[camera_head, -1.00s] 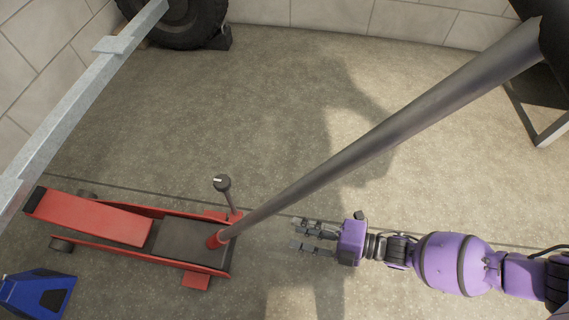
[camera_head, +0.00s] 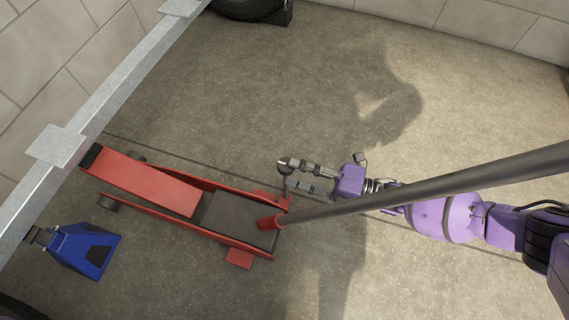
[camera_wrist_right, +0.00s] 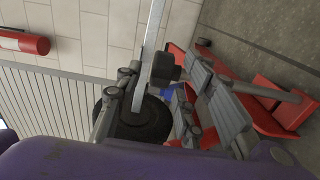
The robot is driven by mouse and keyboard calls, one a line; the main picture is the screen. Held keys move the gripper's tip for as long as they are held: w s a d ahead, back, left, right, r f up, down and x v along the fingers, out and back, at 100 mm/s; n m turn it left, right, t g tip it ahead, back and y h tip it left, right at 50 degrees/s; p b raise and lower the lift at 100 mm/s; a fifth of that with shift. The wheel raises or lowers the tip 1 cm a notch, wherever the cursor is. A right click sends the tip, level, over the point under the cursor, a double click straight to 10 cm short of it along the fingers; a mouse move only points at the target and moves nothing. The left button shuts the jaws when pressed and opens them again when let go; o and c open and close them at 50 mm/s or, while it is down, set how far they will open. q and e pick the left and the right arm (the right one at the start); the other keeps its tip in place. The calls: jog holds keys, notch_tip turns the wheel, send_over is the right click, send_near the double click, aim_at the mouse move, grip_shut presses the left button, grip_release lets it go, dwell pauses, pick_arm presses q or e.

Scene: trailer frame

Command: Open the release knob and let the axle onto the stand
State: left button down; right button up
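The red floor jack (camera_head: 150,183) stands on the floor, the dark end of its lifting arm by the grey axle beam (camera_head: 100,100). The blue stand (camera_head: 85,250) is below the jack in the picture, its dark top by the beam's edge; I cannot tell whether they touch. The release knob (camera_head: 284,165) is dark and sits on a short post at the jack's handle end. My right gripper (camera_head: 294,175) is open at the knob. My left gripper is not in view.
The long grey jack handle (camera_head: 420,190) slants up to the right, across my right arm in the head view. A black tyre (camera_head: 248,8) is at the top. A red cylinder (camera_wrist_right: 25,42) hangs on the wall in the wrist view. The floor behind the jack is clear.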

aim_at(286, 166)
jog(key=shift+b+x, duration=0.55)
jog(key=shift+x, duration=1.4)
grip_shut()
